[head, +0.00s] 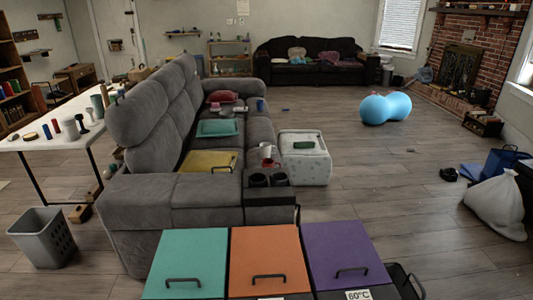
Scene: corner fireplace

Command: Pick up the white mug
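A small white mug (266,151) appears to stand on the grey sofa (205,190), near the right end of its seats. It is small in the head view, and its handle cannot be made out clearly. A small red item (269,163) is right beside it, just in front. Neither of my grippers shows in the head view.
Teal (188,262), orange (267,260) and purple (343,253) lidded bins fill the near foreground. A white patterned ottoman (304,167) stands right of the sofa. A grey basket (42,238) and white table (50,140) are left. The wooden floor right of the ottoman is mostly clear.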

